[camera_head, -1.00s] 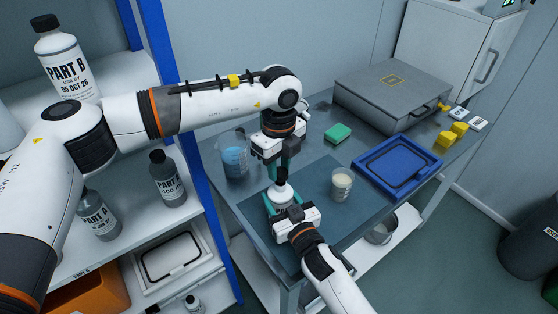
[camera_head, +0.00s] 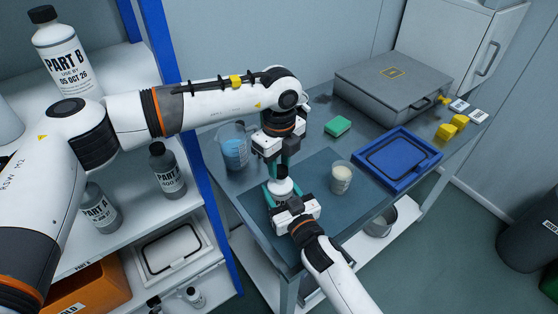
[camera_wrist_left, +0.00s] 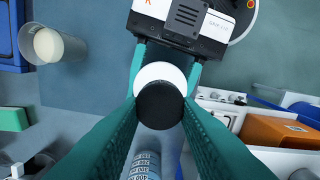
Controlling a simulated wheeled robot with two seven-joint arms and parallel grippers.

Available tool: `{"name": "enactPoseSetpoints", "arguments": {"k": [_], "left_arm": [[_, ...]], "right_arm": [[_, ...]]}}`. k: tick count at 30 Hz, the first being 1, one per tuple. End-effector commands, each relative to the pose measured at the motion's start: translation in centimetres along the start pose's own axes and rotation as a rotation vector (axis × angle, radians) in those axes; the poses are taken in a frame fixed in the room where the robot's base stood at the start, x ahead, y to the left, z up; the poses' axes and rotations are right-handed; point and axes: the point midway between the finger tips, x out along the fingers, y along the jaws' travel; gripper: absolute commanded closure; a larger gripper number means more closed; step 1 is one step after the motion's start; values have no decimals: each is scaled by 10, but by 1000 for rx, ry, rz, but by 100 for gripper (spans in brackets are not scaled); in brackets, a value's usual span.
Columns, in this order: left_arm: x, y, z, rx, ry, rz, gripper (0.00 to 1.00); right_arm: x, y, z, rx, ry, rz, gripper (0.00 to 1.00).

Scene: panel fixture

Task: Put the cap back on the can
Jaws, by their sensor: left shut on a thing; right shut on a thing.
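The can (camera_head: 282,187) is a white bottle with a rounded shoulder, upright on the dark mat. My right gripper (camera_head: 280,196) is shut around its body from the near side. The black cap (camera_wrist_left: 160,105) is between the teal fingers of my left gripper (camera_wrist_left: 160,112), directly over the can's white shoulder (camera_wrist_left: 160,72) in the left wrist view. In the head view my left gripper (camera_head: 281,170) points straight down on the can's top. The cap appears at the can's neck; whether it is seated or threaded is hidden by the fingers.
A beaker of blue liquid (camera_head: 233,148) stands left of the grippers. A cup of pale material (camera_head: 341,178) stands close on the right. A green sponge (camera_head: 338,125), blue tray (camera_head: 397,160) and grey case (camera_head: 393,84) lie farther back. A shelf with bottles is at left.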

Motion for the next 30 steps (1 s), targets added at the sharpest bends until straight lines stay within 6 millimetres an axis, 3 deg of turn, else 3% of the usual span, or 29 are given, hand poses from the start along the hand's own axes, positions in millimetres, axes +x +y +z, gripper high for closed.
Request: {"name": "enactPoseSetpoints", "arguments": {"k": [25, 26, 30], "left_arm": [[12, 0, 0, 0, 0, -2, 91], [12, 0, 0, 0, 0, -2, 91], [12, 0, 0, 68, 0, -1, 91]], "right_arm": [[0, 0, 0, 0, 0, 0, 86], [0, 0, 0, 0, 0, 0, 100], [0, 0, 0, 0, 0, 0, 100]]}}
